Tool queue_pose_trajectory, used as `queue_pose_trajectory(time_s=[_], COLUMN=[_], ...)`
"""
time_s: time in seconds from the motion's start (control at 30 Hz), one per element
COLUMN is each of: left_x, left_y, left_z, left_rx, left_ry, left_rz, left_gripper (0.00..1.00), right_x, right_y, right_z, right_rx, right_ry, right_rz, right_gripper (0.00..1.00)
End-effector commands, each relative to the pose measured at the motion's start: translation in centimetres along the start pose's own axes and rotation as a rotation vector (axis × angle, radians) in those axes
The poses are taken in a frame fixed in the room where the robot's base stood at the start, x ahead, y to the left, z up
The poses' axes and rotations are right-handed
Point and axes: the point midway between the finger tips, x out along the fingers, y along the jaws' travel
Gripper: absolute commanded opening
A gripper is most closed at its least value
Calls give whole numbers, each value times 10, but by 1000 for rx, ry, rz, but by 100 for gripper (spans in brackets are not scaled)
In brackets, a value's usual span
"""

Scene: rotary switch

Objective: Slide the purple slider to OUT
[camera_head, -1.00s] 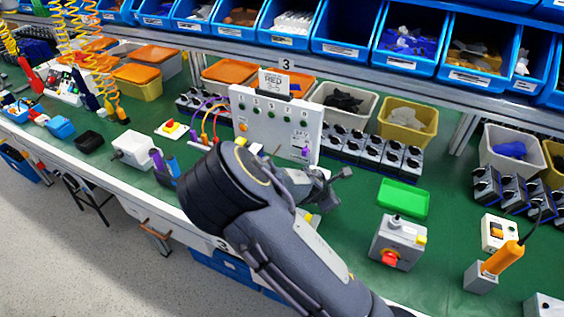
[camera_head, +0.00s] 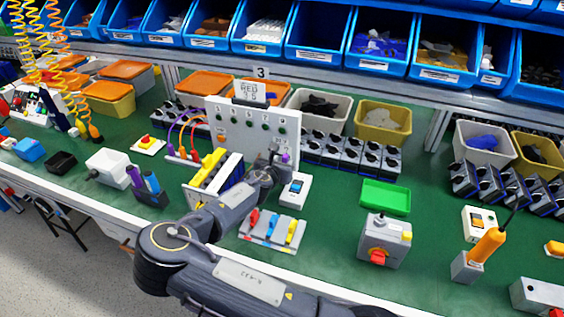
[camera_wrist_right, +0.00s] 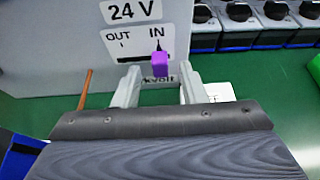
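The purple slider (camera_wrist_right: 160,63) sits on the grey-white panel (camera_wrist_right: 60,50) under the "24 V" plate. It is at the right end of its marked track, below the word IN; OUT is to its left. In the head view the slider (camera_head: 285,157) shows as a small purple spot at the panel's lower right. My right gripper (camera_wrist_right: 160,80) is open, with one finger on each side of the slider in the wrist view. I cannot tell whether either finger touches it. In the head view the right gripper (camera_head: 275,158) is at the panel's front. My left gripper is not in view.
A grey block with red, blue and yellow levers (camera_head: 270,230) lies in front. A yellow-and-blue unit (camera_head: 215,178) is to the left. Black switch blocks (camera_head: 350,155) stand to the right. A green tray (camera_head: 386,197) lies farther right.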

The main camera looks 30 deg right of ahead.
Motion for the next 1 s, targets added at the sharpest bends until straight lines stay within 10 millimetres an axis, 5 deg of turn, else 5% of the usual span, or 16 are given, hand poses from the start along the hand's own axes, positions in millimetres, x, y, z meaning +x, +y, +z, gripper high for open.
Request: queue_pose_trajectory(time_s=[0.3,0.6,0.87,1.0], left_x=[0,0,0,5], left_y=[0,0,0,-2], left_z=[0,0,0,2], left_rx=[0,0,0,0], left_ry=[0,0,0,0], left_rz=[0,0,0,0], left_gripper=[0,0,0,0], right_x=[4,4,4,5], right_y=[0,0,2,23], right_z=[0,0,-1,-2], right_rx=[1,1,1,0], right_ry=[1,1,1,2], right_rz=[0,-1,0,5], right_gripper=[38,0,0,0])
